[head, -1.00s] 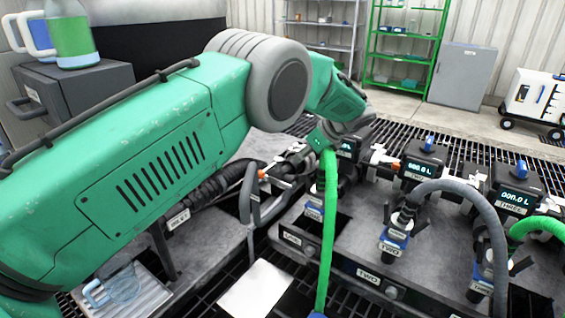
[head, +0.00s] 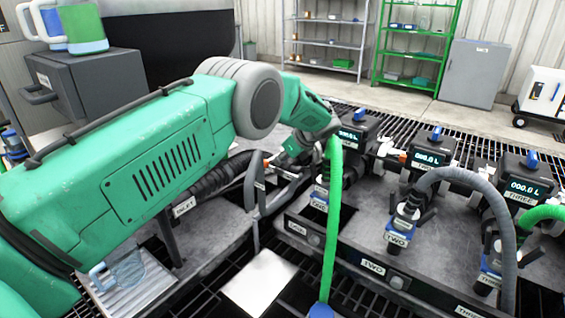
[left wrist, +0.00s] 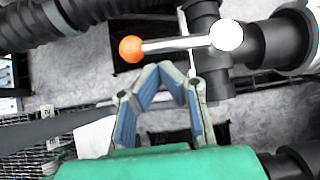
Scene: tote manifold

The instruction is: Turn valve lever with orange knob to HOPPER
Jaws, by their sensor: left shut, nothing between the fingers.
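The valve lever (left wrist: 175,44) is a silver bar in the left wrist view. It runs from a round white hub (left wrist: 226,35) on a dark pipe to an orange knob (left wrist: 131,49) at its left end. My left gripper (left wrist: 160,70) is shut and empty, with its blue-padded fingers meeting just below the bar in the picture. Whether the fingertips touch the bar is unclear. In the head view my left gripper (head: 287,163) is small and partly hidden at the manifold's left end. No HOPPER marking is legible. My right gripper is out of view.
A green hose (head: 332,230) hangs just right of my left arm's wrist. Meters with displays (head: 428,160) and a grey hose (head: 490,200) stand along the manifold to the right. A black corrugated hose (head: 222,176) lies behind my left forearm. A grey cabinet (head: 85,90) stands at the left.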

